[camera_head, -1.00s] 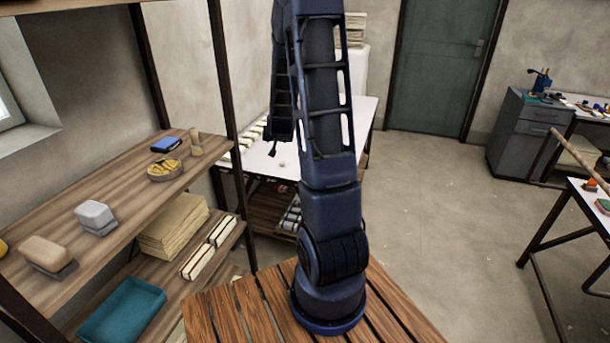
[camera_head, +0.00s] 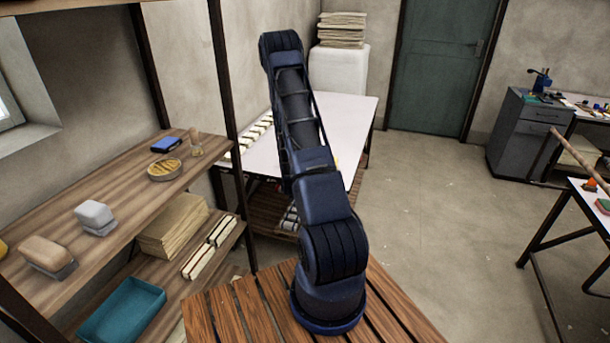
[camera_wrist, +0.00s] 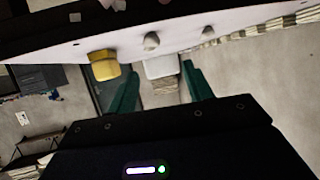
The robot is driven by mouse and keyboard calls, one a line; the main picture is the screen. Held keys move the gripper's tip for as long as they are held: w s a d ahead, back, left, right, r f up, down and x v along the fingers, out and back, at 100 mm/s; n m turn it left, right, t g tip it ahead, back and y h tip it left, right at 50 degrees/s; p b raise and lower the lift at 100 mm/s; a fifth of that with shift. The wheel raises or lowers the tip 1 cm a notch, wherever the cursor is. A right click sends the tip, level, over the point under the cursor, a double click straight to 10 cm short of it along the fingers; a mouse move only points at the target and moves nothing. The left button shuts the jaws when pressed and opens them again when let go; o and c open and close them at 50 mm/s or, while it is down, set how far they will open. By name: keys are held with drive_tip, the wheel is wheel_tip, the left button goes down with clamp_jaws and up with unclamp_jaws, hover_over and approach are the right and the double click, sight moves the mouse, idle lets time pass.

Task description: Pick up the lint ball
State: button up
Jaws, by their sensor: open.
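A small greyish-white lump, which looks like the lint ball (camera_wrist: 151,41), sits on the white tabletop in the wrist view, which appears upside down. A second pale lump (camera_wrist: 207,32) lies to its right, and I cannot be sure which is lint. My gripper (camera_wrist: 158,80) shows as two green fingers spread apart with nothing between them. The lint ball lies above the gap between the fingers in the picture, apart from them. In the head view my arm covers part of the table, and the gripper and lint ball are hidden.
The white table (camera_head: 345,112) stands by the back wall, with a white cabinet (camera_head: 338,70) bearing stacked sheets behind it. A yellow object (camera_wrist: 103,65) is on the table. A wooden shelf (camera_head: 125,205) with brushes and a tin stands at left.

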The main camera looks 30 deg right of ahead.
drive_tip(key=shift+s+d+f+x, duration=0.15)
drive_tip(key=shift+s+x, duration=0.05)
drive_tip(key=shift+x, duration=1.7)
drive_tip(key=shift+s+d+f+x, duration=0.15)
drive_tip(key=shift+s+d+x, duration=0.05)
drive_tip(key=shift+x, duration=1.65)
drive_tip(key=shift+s+d+f+x, duration=0.15)
drive_tip(key=shift+x, duration=1.75)
clamp_jaws()
